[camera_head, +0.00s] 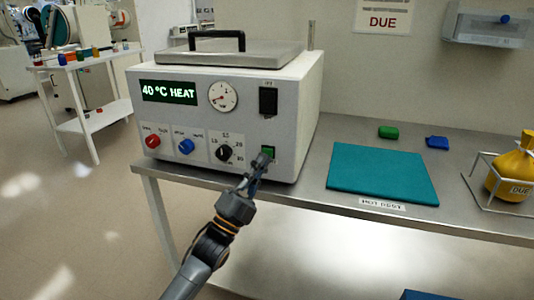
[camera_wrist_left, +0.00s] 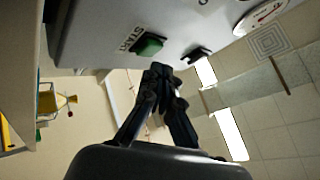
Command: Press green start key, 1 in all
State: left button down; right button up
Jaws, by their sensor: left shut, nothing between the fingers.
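The green start key (camera_head: 268,151) is at the lower right of the front panel of a white heater box (camera_head: 302,118). In the left wrist view the green key (camera_wrist_left: 150,45) shows beside its START label, above and left of the fingertips. My left gripper (camera_head: 262,160) is shut and empty, its tips in front of the key and partly over it in the head view. In the left wrist view the shut fingertips (camera_wrist_left: 160,70) appear just below the key; whether they touch it I cannot tell. The display reads 40 °C HEAT. My right gripper is not in view.
The panel also has a red knob (camera_head: 152,141), a blue knob (camera_head: 186,146), a black dial (camera_head: 223,153) and a black switch (camera_head: 268,100). A teal mat (camera_head: 382,172) lies right of the box. A yellow flask (camera_head: 512,175) stands in a wire rack at the far right.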

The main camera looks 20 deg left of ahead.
pick_arm(q)
jog(key=shift+s+p, duration=1.25)
jog(key=shift+s, duration=1.25)
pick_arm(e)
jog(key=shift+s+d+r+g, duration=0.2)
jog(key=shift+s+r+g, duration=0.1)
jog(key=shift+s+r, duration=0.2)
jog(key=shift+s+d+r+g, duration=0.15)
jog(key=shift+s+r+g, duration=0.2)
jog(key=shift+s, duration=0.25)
